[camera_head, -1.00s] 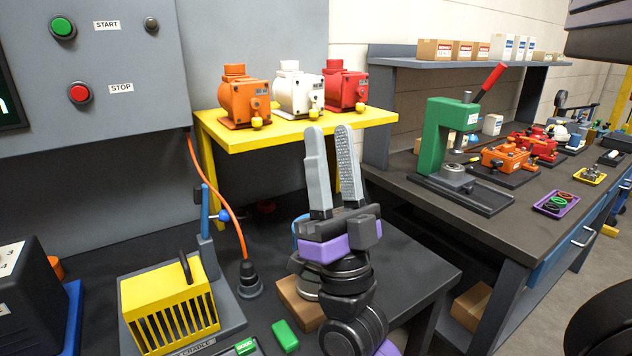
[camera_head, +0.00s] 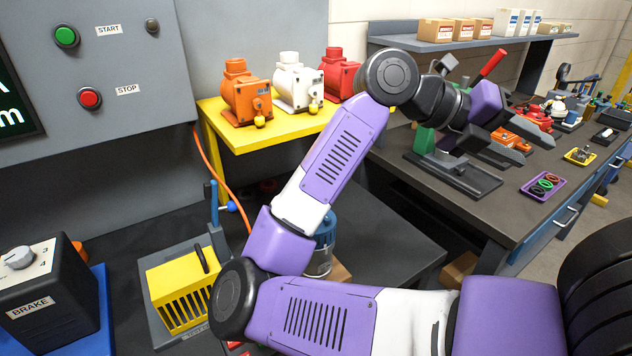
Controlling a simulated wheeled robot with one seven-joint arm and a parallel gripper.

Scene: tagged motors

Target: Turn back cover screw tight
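An orange motor (camera_head: 513,139) sits on the long dark bench at the right, partly covered by my gripper. My gripper (camera_head: 528,150) is stretched out over this bench, pointing right and down. Its two grey fingers look apart, with orange of the motor showing between them. I cannot tell whether they touch it. A red motor (camera_head: 533,121) stands just behind. No back cover screw can be made out at this size; it may be hidden.
The green press (camera_head: 424,141) is partly behind my wrist. A purple tray (camera_head: 544,187) with rings and a yellow tray (camera_head: 580,156) lie nearby. Orange, white and red motors stand on a yellow shelf (camera_head: 222,137). The bench front is clear.

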